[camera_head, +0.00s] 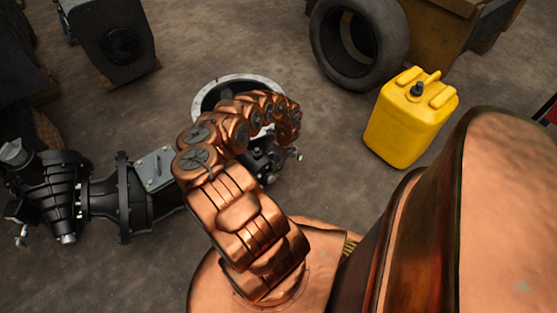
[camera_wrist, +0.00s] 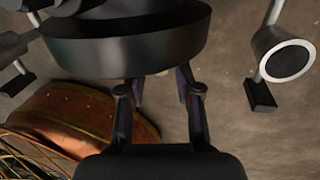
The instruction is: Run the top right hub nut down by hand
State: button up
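My gripper (camera_wrist: 157,92) shows in the wrist view with its two dark fingers apart and floor visible between them. It is open and empty. A dark round disc-like part (camera_wrist: 130,55) lies just beyond the fingertips and covers the upper middle; I cannot tell whether they touch it. In the head view, my copper arm hides the gripper and much of the hub area. A pale ring-shaped flange (camera_head: 238,80) shows behind the arm, with dark axle parts (camera_head: 262,160) beside it. I cannot pick out the top right hub nut in either view.
A black axle housing (camera_head: 125,195) lies at left. A yellow canister (camera_head: 405,125) and a tyre (camera_head: 335,45) stand at right. A dark block (camera_head: 115,45) is at the back left. In the wrist view, a pale cylinder (camera_wrist: 262,42) with a dark face is at right.

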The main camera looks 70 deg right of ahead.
jog(key=shift+a+r+g+h+p, duration=0.15)
jog(key=shift+g+h+p, duration=0.6)
jog(key=shift+p, duration=0.9)
jog(key=shift+h, duration=0.35)
jog(key=shift+d, duration=0.2)
grip_shut()
jog(key=shift+s+d+f+t+b, duration=0.15)
jog(key=shift+f+t+b, duration=0.15)
jog(key=shift+b, duration=0.35)
jog(key=t+y+b, duration=0.1)
jog(key=y+b, duration=0.1)
jog(key=b, duration=0.1)
jog(key=shift+f, duration=0.1)
jog(key=shift+y+b, duration=0.3)
jog(key=shift+b, duration=0.05)
jog(key=shift+r, duration=0.25)
jog(key=shift+a, duration=0.25)
